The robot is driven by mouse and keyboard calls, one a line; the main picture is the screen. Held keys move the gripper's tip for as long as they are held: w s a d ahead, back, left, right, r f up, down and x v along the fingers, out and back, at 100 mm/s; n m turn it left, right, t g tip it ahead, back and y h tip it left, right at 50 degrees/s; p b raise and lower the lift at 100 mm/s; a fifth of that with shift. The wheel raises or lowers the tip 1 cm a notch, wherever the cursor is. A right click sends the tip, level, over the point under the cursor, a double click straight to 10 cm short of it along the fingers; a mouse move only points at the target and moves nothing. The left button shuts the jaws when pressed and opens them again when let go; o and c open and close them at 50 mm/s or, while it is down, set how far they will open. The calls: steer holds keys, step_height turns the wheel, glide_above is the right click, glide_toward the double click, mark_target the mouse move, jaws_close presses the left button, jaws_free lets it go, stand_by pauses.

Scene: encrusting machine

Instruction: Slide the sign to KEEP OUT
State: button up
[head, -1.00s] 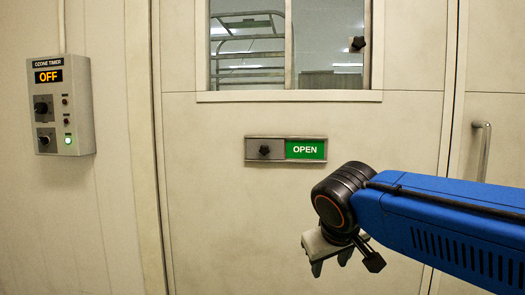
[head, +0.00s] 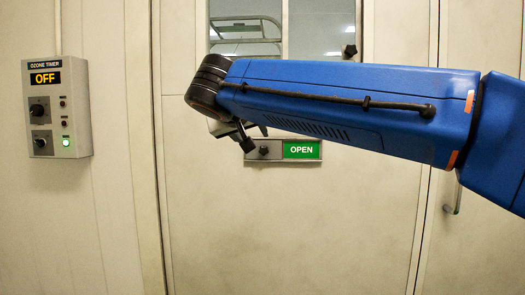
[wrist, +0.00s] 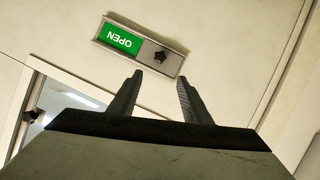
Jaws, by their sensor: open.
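The sliding sign (head: 302,150) is on the door below the window and reads OPEN in white on green. Its dark knob (head: 264,151) sits on the grey plate at the left of the green part. In the wrist view the sign (wrist: 120,40) appears upside down and tilted, with the knob (wrist: 160,57) ahead of and between the fingertips. My gripper (wrist: 160,80) is open and empty, apart from the knob. In the head view my arm hides most of the gripper, which is just above and left of the sign.
An ozone timer box (head: 58,107) reading OFF, with knobs and a lit green lamp, is on the wall at left. The door window (head: 280,35) is above the sign, partly behind my arm. A door handle (head: 453,200) is at right. The door below the sign is clear.

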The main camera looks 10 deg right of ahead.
mark_target(263, 150)
steer(key=x, duration=1.6)
steer(key=shift+d+f, duration=0.1)
steer(key=shift+f, duration=0.1)
